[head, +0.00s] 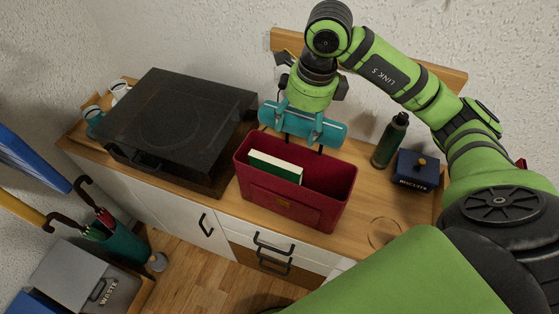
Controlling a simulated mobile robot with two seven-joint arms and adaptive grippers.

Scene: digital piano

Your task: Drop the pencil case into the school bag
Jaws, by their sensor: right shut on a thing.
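The pencil case (329,131) is a teal, long, rounded case. My right gripper (299,120) is shut on it from above and holds it level across the picture, over the back edge of the bag. The school bag (284,207) is dark red and open at the top, standing on the wooden sideboard. A green-covered book with white pages (275,167) stands inside the bag at its left. The rest of the bag's inside is dark and looks empty. My left gripper is not in the picture.
A black turntable (180,118) stands left of the bag. A dark green bottle (389,140) and a dark blue biscuits box (415,172) stand to the right. A clear round glass item (383,233) sits near the front edge of the sideboard (347,231).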

